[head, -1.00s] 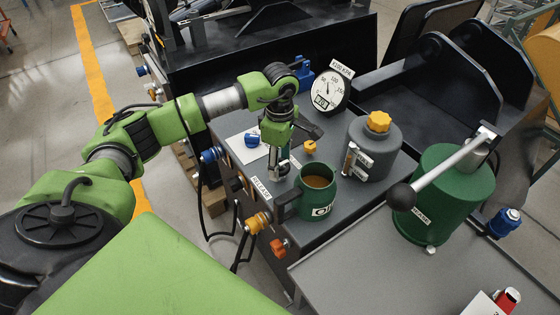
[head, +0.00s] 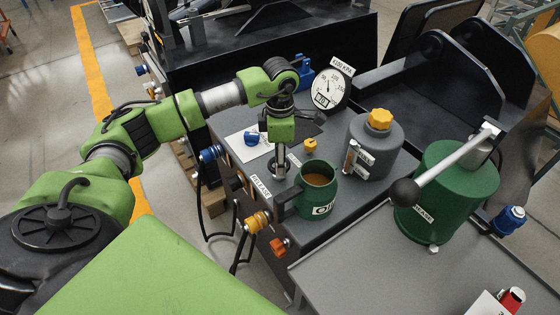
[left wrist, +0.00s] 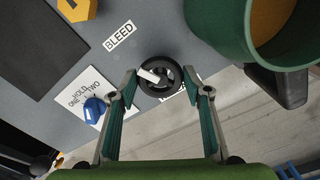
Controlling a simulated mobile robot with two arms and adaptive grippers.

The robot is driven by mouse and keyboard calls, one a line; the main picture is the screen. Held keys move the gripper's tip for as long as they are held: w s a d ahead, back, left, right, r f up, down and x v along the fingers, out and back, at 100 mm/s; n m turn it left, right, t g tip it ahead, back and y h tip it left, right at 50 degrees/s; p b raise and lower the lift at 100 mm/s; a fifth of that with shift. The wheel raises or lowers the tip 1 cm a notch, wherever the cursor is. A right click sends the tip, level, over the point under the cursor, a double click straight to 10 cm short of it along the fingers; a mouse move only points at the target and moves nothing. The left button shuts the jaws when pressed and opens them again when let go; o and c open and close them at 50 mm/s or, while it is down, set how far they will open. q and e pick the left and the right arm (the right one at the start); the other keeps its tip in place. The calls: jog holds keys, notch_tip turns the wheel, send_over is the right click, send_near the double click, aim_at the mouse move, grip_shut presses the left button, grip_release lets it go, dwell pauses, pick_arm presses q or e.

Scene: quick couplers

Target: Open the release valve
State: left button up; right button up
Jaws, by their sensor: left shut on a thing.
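The release valve is a small black handwheel (left wrist: 174,80) with a white bar across it, in the left wrist view. The RELEASE label (head: 261,187) lies on the grey bench top in front of it in the head view. My left gripper (head: 277,174) points down at the valve, which it largely hides in the head view. In the left wrist view its fingertips (left wrist: 163,82) stand on either side of the wheel, shut on it. My right gripper is not in view.
A dark green mug (head: 319,204) of brown liquid stands close right of my left gripper. A yellow knob (head: 310,146), a blue knob (head: 251,139), a gauge (head: 329,86) and a grey canister (head: 374,150) are on the bench. A green tank (head: 448,190) with a lever stands right.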

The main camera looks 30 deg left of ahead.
pick_arm(q)
jog(key=n, duration=0.3)
jog(key=shift+n+b, duration=0.35)
jog(key=shift+n, duration=0.05)
jog(key=n, duration=0.3)
jog(key=shift+a+n, duration=0.1)
jog(key=shift+n, duration=0.2)
jog(key=n, duration=0.3)
jog(key=shift+n, duration=0.4)
jog(key=n, duration=0.4)
jog(key=shift+a, duration=0.1)
jog(key=n, duration=0.8)
jog(key=shift+a+r+n+p, duration=0.1)
jog(key=shift+n+p, duration=0.2)
jog(key=shift+p, duration=0.05)
jog(key=n+p, duration=0.1)
jog(key=n, duration=0.3)
jog(key=shift+s+n+p, duration=0.1)
jog(key=shift+n+p, duration=0.25)
jog(key=shift+n, duration=1.25)
